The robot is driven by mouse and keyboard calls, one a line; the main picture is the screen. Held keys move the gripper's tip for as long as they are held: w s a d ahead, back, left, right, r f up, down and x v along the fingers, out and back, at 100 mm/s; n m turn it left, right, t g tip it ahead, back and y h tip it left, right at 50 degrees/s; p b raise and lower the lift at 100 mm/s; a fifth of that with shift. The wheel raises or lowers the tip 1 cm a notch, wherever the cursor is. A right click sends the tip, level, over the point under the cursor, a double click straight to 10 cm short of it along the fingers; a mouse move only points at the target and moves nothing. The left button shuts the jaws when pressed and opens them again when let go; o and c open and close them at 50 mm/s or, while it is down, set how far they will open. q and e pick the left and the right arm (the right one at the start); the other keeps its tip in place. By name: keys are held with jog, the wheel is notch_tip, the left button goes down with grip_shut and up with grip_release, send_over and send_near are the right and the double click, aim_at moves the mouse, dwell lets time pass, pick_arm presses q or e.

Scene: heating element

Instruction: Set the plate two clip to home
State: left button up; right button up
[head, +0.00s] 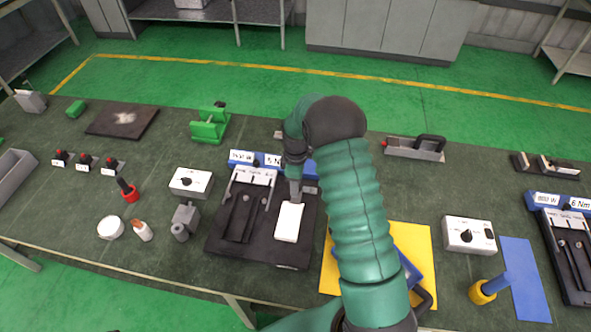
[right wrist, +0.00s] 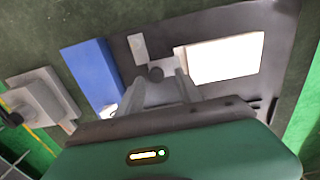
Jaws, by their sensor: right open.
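A black fixture (head: 262,252) stands mid-table, with a blue block carrying white labels (head: 243,157) at its back. Its left half holds a dark plate with grey side bars (head: 240,215). Its right half holds a white block (head: 289,222), also in the right wrist view (right wrist: 225,58). My right gripper (head: 296,190) is over the back of the right half, behind the white block. In the right wrist view the gripper's fingers (right wrist: 150,88) are apart, near a small dark knob (right wrist: 156,73) and a grey piece (right wrist: 138,48). Which part is the plate two clip is unclear. My left gripper is out of view.
A white control box (head: 191,182) and a grey metal part (head: 185,221) stand left of the fixture. A yellow mat (head: 420,240) lies to its right, partly under my arm. Another white box (head: 468,235) and a second fixture (head: 570,260) are farther right.

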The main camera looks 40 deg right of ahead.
notch_tip(320, 180, up, 15)
jog(key=b, duration=0.1)
jog(key=shift+w+d+f, duration=0.1)
jog(key=shift+d+f, duration=0.05)
jog(key=s+a+f+m+t, duration=0.1)
jog(key=s+a+f+m, duration=0.1)
jog(key=s+a+m, duration=0.2)
jog(key=s+a+f+m+t, duration=0.1)
jog(key=s+a+f+m, duration=0.2)
jog(key=s+a, duration=0.7)
jog(key=a, duration=0.7)
jog(key=shift+s+a+m+t, duration=0.3)
jog(key=shift+s+a+m, duration=0.05)
jog(key=shift+m, duration=0.05)
jog(key=shift+d+f, duration=0.15)
jog(key=shift+d, duration=0.2)
